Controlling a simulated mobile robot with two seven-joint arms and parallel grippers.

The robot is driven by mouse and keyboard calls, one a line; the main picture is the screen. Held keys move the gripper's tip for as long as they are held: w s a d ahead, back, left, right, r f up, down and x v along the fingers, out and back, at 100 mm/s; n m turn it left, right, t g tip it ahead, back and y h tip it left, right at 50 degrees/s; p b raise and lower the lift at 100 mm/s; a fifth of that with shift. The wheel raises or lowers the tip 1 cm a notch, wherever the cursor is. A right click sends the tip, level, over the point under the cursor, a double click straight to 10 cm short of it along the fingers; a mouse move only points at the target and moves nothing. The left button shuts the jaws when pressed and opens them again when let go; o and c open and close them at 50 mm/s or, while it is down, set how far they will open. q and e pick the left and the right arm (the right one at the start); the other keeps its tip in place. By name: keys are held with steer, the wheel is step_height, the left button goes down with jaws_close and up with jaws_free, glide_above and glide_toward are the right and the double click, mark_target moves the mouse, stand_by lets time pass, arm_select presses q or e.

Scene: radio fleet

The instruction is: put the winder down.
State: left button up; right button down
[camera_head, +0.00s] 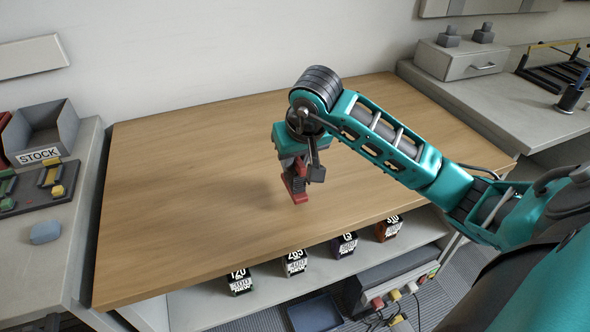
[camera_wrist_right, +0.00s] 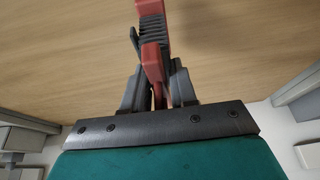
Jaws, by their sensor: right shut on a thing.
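The winder (camera_head: 297,192) is a small red piece with dark grey parts. It is in my right gripper (camera_head: 302,170), low over the middle of the wooden table top (camera_head: 190,190). The right wrist view shows the winder (camera_wrist_right: 152,60) between the two grey fingers (camera_wrist_right: 155,90), with a ribbed dark part and a red end pointing away from the palm. The gripper is shut on it. I cannot tell whether its lower end touches the wood. My left gripper is not in view.
The wooden top around the winder is bare. A grey STOCK bin (camera_head: 42,130) and a dark tray of small parts (camera_head: 40,188) stand on the left counter. Several labelled boxes sit on the shelf below the front edge. A drawer unit (camera_head: 458,62) stands on the right counter.

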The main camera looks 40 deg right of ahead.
mark_target(295, 169)
step_height(295, 169, down, 3)
steer(key=shift+f, duration=0.1)
steer(key=c, duration=0.8)
jaws_free()
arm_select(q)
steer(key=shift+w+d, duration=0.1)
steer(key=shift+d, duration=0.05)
arm_select(e)
steer(key=p+v, duration=0.1)
steer(key=v, duration=1)
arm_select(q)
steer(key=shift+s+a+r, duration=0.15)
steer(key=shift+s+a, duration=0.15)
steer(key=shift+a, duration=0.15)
arm_select(e)
steer(key=shift+s+r, duration=0.25)
steer(key=shift+r, duration=0.3)
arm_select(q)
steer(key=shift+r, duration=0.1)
